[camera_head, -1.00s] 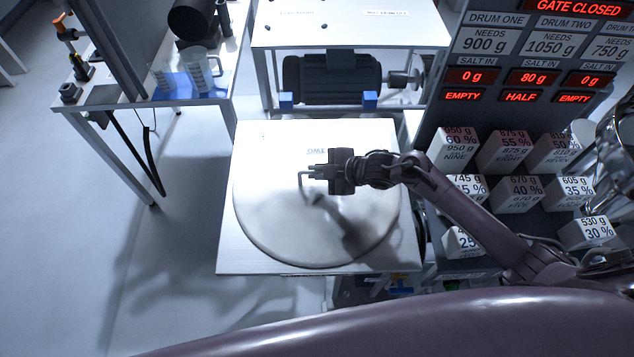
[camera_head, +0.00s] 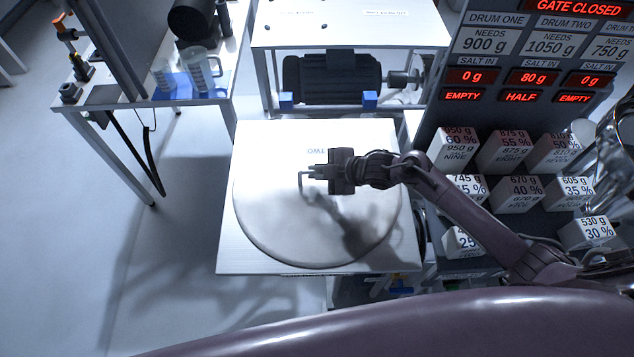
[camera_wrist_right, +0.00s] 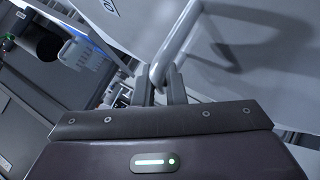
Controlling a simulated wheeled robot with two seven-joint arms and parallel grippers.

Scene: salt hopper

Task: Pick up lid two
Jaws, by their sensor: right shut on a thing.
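Lid two is a large, pale round disc (camera_head: 270,225) marked "TWO", over a square pale top (camera_head: 228,258) in the middle of the head view. A bent bar handle (camera_head: 301,186) stands up from it. My right gripper (camera_head: 312,172) reaches in from the right and is shut on this handle. In the right wrist view the handle (camera_wrist_right: 178,42) runs up from between the fingers (camera_wrist_right: 160,88), with the lid's pale face (camera_wrist_right: 270,40) behind. Any gap beneath the lid is hard to judge. My left gripper is not in view.
A board (camera_head: 445,95) with red displays and several labelled blocks (camera_head: 515,193) stands at the right. A bench (camera_head: 350,28) with a dark motor (camera_head: 332,80) below is behind. A table with clear jugs (camera_head: 197,70) is at the left. The floor at left is open.

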